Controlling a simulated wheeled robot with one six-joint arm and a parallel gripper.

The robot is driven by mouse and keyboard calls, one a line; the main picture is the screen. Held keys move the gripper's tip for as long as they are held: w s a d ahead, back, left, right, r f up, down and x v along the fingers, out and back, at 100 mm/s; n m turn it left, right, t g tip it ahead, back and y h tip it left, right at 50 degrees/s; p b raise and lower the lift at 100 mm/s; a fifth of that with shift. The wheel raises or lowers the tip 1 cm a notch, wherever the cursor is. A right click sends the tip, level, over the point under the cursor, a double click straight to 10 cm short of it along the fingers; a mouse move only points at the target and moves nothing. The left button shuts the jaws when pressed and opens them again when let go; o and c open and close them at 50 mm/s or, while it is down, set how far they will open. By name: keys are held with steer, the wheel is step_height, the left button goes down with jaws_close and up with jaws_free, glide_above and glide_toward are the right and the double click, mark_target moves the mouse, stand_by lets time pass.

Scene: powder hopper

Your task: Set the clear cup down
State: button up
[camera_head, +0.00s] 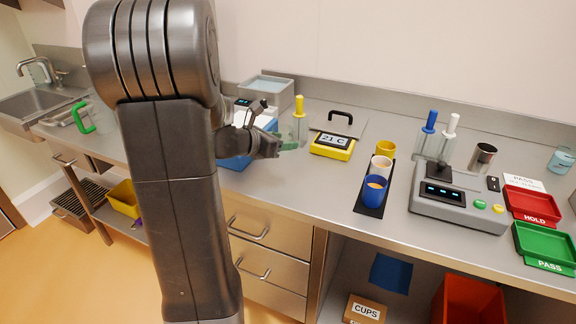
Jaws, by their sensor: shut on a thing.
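My gripper (276,147) is beyond my arm, above the steel counter left of the yellow display unit. It is shut on a small clear, greenish thing, which looks like the clear cup (290,145). The cup is small in view and partly hidden by the fingers. I cannot tell whether its base touches the counter. Right of it stands the yellow display unit (332,147) reading 21 C.
A clear holder with a yellow-handled tool (299,122) stands just behind. A black tray (371,208) holds yellow, white and blue cups. A grey machine (455,205), red HOLD tray (531,205) and green PASS tray (544,243) are at right. Counter (300,190) in front is clear.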

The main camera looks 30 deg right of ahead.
mark_target(282, 173)
step_height(282, 173, down, 8)
steer(key=shift+r, duration=0.25)
steer(key=shift+f+b, duration=0.2)
steer(key=shift+b, duration=0.25)
steer(key=o, duration=1)
steer(key=shift+r, duration=0.1)
steer(key=shift+r, duration=0.1)
steer(key=v, duration=1.2)
